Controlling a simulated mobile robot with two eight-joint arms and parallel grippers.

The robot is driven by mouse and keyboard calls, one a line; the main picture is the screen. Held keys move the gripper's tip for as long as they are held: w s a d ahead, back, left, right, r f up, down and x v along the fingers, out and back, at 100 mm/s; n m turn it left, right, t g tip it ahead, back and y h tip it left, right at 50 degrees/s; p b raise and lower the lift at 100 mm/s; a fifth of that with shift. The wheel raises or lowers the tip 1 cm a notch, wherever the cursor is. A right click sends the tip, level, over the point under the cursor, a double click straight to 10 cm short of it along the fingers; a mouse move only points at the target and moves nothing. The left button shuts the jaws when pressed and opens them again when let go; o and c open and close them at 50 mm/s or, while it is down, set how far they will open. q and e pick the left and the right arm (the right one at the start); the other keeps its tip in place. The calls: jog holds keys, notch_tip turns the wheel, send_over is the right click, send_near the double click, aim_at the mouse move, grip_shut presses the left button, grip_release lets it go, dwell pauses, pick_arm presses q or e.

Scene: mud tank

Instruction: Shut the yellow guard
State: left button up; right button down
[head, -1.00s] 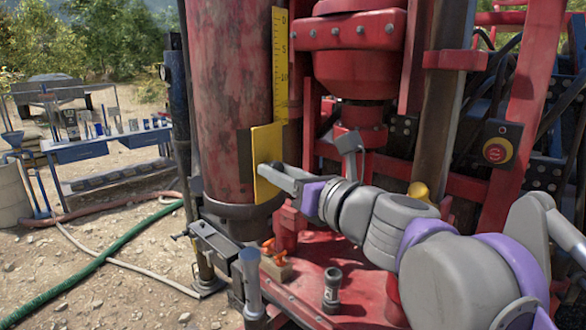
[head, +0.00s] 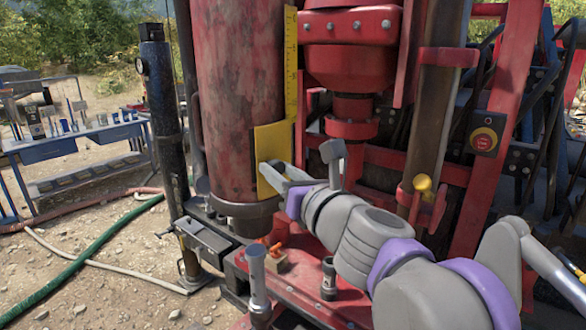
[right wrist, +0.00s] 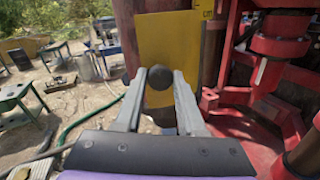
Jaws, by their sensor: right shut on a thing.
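The yellow guard (head: 272,144) is a flat yellow plate at the lower front of the red mud tank cylinder (head: 237,85). In the right wrist view the guard (right wrist: 168,45) stands upright just ahead of my fingers. My right gripper (head: 272,171) is at the guard's lower part. In the right wrist view my right gripper (right wrist: 160,82) is shut on a dark round knob (right wrist: 160,77) on the guard's face. Its fingers hide part of the guard in the head view. My left gripper is not in view.
A yellow scale (head: 290,65) runs up beside the cylinder. A red emergency stop button (head: 484,140) is on the frame at right. A dark post (head: 160,110) stands left of the cylinder. A blue table (head: 80,140) and green hose (head: 95,260) are farther left.

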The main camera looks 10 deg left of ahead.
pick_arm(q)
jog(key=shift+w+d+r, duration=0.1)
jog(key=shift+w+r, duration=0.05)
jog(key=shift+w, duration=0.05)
pick_arm(e)
jog(key=shift+a, duration=0.15)
jog(key=c, duration=0.5)
grip_release()
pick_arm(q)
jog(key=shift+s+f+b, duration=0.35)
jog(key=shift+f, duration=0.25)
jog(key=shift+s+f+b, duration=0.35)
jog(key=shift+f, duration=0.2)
pick_arm(e)
jog(key=v, duration=1)
jog(key=shift+s+d, duration=0.25)
jog(key=shift+s, duration=0.05)
